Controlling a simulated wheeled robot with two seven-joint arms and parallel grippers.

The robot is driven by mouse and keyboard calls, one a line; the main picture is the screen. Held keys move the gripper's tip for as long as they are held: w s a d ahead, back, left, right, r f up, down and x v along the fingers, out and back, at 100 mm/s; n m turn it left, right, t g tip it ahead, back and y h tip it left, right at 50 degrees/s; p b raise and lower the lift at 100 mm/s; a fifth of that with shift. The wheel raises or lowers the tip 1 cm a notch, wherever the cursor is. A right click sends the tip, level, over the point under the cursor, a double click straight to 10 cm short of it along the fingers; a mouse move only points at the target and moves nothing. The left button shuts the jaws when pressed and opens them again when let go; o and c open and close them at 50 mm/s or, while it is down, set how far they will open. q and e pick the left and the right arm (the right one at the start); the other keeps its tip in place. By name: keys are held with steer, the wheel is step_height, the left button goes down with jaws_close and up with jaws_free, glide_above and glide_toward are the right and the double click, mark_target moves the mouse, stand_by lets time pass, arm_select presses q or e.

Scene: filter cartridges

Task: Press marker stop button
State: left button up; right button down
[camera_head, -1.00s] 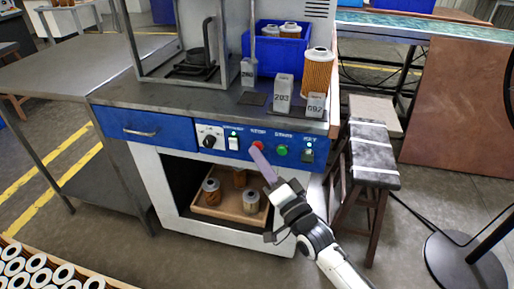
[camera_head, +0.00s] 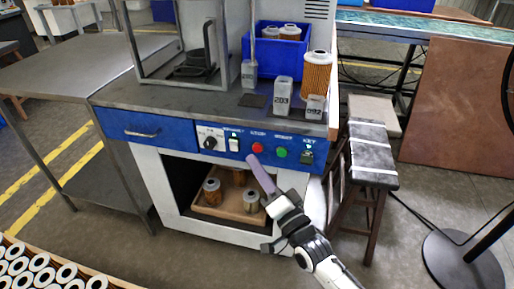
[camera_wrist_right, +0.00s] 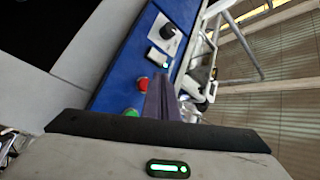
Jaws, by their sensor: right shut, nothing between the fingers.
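The red stop button (camera_head: 257,147) sits on the blue front panel of the workbench, between a white switch and the green button (camera_head: 281,152). My right gripper (camera_head: 252,160) is shut and empty, its purple-grey fingers pointing up at the panel just below and left of the red button. In the right wrist view the red button (camera_wrist_right: 143,84) shows just left of the fingers (camera_wrist_right: 158,88), and the green button is partly hidden at the wrist edge. A gap to the panel cannot be judged exactly. My left gripper is out of view.
The panel also bears a black knob (camera_head: 210,142), a white switch (camera_head: 234,145) and a key switch (camera_head: 307,157). Below, an open bay holds a wooden tray (camera_head: 226,213) with filter cartridges. A stool (camera_head: 374,175) stands to the right. A blue bin (camera_head: 272,62) is on the bench top.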

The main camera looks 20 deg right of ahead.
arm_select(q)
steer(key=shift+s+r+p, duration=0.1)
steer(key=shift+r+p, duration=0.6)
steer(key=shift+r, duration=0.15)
arm_select(e)
steer(key=shift+s+a, duration=0.55)
steer(key=shift+s, duration=0.3)
steer(key=shift+s+a, duration=0.55)
steer(key=shift+s, duration=0.25)
